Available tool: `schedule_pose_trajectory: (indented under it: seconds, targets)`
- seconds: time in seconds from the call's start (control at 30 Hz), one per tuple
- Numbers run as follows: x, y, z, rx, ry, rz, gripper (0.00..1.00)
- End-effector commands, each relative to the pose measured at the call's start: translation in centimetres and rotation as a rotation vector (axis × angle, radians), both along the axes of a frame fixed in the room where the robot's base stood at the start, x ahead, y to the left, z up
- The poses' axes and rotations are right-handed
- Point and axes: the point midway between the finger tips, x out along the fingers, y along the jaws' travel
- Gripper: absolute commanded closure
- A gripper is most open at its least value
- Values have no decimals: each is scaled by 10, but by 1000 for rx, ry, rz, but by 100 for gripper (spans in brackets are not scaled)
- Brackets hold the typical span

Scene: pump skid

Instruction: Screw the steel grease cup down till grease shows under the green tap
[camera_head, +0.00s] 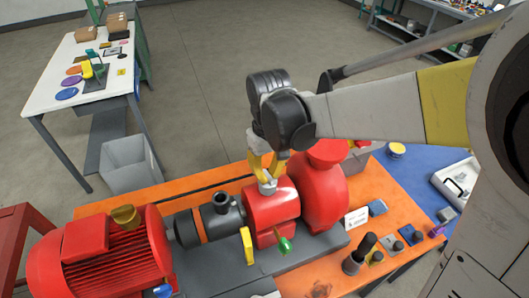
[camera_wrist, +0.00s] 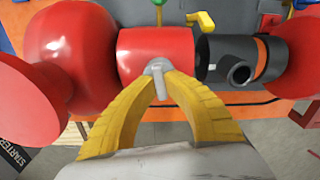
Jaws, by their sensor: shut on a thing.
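The steel grease cup (camera_head: 267,187) stands on top of the red bearing housing (camera_head: 272,212) in the middle of the pump skid. My gripper (camera_head: 264,170) comes down from above with its yellow fingers shut on the cup. In the wrist view the two fingers (camera_wrist: 158,78) meet at the grey cup (camera_wrist: 157,70), on the red housing (camera_wrist: 140,42). The green tap (camera_head: 284,246) sits low on the front of the housing; its edge also shows in the wrist view (camera_wrist: 159,3). I cannot make out any grease under it.
A red pump casing (camera_head: 325,190) stands close right of the housing. A black coupling (camera_head: 218,218) and red motor (camera_head: 95,255) lie to the left. A yellow lever (camera_head: 247,246) is in front. Dark cylindrical parts (camera_head: 360,254) stand on the orange bench at the right.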

Motion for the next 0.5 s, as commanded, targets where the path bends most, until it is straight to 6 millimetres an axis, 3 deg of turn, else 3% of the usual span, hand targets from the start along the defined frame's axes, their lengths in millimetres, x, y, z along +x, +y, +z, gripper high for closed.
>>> schedule_pose_trajectory:
  seconds: [0.23, 0.27, 0.3, 0.5]
  targets:
    - [0, 0, 0, 0, 1, 1, 100]
    - [0, 0, 0, 0, 1, 1, 80]
    - [0, 0, 0, 0, 1, 1, 67]
    - [0, 0, 0, 0, 0, 2, 66]
